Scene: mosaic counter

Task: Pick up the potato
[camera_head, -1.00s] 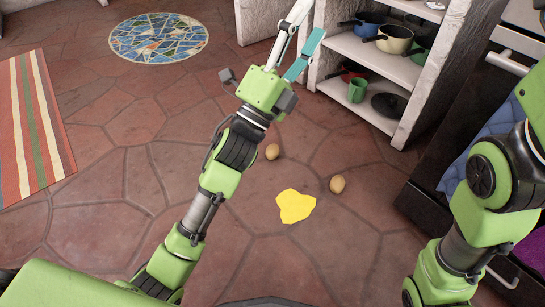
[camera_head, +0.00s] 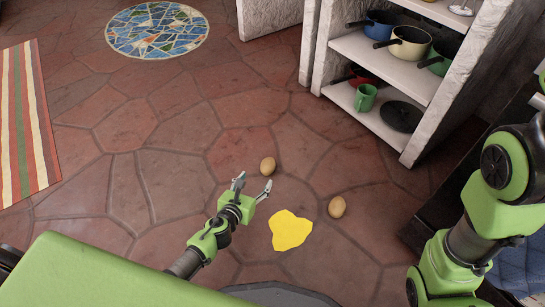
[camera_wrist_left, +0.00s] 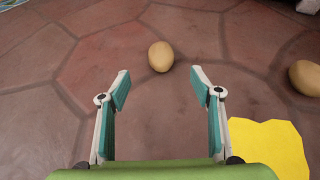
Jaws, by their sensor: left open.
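A brown potato (camera_head: 267,165) lies on the tiled floor just beyond my left gripper; in the left wrist view the potato (camera_wrist_left: 161,56) is ahead of the fingers, roughly centred between them. A second potato-like brown object (camera_head: 337,207) lies to the right, and it also shows at the right edge of the left wrist view (camera_wrist_left: 306,77). My left gripper (camera_head: 253,186) is open and empty, its fingertips apart and short of the nearer potato. My right arm comes in at the right, but its gripper is out of view.
A flat yellow patch (camera_head: 290,231) lies on the floor right of my left gripper. A white shelf (camera_head: 393,66) with pots and a green mug (camera_head: 365,97) stands at the back right. A striped rug (camera_head: 27,125) and round mosaic (camera_head: 157,30) lie left.

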